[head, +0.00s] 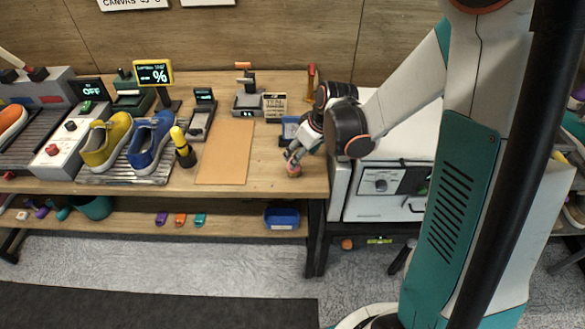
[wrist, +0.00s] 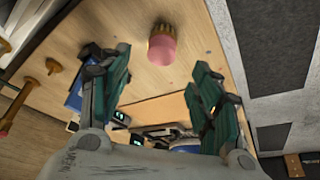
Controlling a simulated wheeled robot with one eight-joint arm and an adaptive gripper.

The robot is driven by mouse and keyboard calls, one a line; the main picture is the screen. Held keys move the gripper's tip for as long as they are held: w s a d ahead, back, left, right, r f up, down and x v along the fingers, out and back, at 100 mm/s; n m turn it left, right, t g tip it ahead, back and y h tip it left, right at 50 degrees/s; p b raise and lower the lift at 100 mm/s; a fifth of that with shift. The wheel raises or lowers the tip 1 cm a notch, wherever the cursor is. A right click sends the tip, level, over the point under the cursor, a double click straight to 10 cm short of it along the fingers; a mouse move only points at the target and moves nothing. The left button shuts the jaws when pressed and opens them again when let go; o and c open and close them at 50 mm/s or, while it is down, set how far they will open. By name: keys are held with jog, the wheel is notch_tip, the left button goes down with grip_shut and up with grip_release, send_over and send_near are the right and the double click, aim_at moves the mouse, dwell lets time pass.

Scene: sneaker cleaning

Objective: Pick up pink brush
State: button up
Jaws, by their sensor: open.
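The pink brush (wrist: 162,50) stands on the wooden table in the wrist view, with a rounded pink body and tan bristles at one end. In the head view the brush (head: 294,170) is a small pink shape near the table's front right edge, partly covered by my gripper (head: 291,156). In the wrist view my gripper (wrist: 160,88) is open, its two green-and-black fingers spread apart. The brush lies beyond the fingertips, roughly centred between them, and nothing is held.
The wooden table (head: 310,185) ends just right of the brush, beside a white machine (head: 385,205). A brown mat (head: 226,150) lies to the left. Blue and yellow sneakers stand farther left. A blue item (head: 290,128) and a small sign (head: 274,104) stand behind.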

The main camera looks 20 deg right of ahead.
aim_at(295, 172)
jog(key=shift+b+x, duration=1.45)
jog(key=shift+x, duration=2.5)
jog(key=shift+s+a, duration=0.1)
jog(key=shift+c, duration=0.6)
jog(key=c, duration=1)
